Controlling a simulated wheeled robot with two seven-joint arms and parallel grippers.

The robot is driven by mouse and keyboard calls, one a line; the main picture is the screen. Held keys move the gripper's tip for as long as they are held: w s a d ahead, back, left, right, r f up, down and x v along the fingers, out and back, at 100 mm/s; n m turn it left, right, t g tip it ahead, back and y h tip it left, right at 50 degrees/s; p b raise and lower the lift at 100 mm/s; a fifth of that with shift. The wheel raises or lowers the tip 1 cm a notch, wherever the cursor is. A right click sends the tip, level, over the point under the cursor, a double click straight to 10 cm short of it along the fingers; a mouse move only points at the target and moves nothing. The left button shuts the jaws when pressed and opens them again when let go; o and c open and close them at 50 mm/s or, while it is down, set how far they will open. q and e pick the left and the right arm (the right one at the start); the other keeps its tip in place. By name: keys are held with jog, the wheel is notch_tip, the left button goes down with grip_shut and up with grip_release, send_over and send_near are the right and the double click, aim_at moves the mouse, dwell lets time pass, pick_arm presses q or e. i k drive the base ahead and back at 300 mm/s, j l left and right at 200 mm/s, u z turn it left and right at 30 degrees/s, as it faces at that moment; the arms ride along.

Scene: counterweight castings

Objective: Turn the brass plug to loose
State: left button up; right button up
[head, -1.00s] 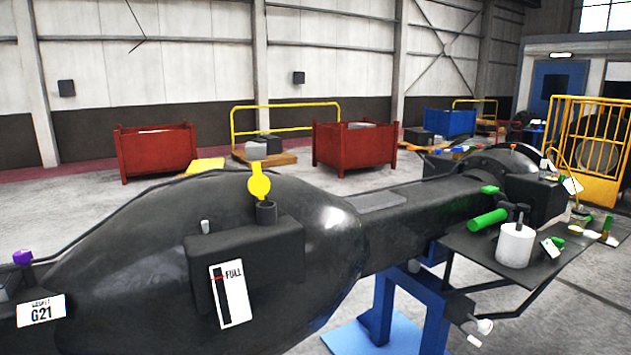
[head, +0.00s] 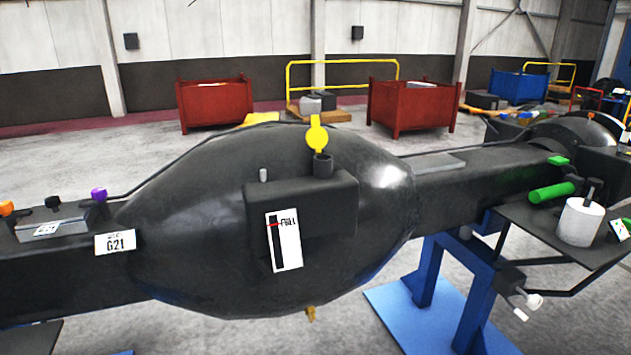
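A small brass-coloured plug (head: 311,313) shows at the bottom of the large black rounded casting (head: 190,240) in the head view. It is small, and I cannot tell whether it is tight or loose. Above it on the casting is a block with a white FULL gauge plate (head: 284,242) and a yellow round-topped piece (head: 316,137) over a short black tube. Neither of my grippers is in view.
A side shelf (head: 520,217) at the right holds a white cylinder (head: 580,222) and a green cylinder (head: 552,192). A blue stand (head: 425,277) supports the casting. Red bins (head: 214,104) stand behind on open floor. A G21 label (head: 115,242) is at left.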

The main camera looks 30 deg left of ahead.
aim_at(310, 310)
jog(key=u, duration=1.25)
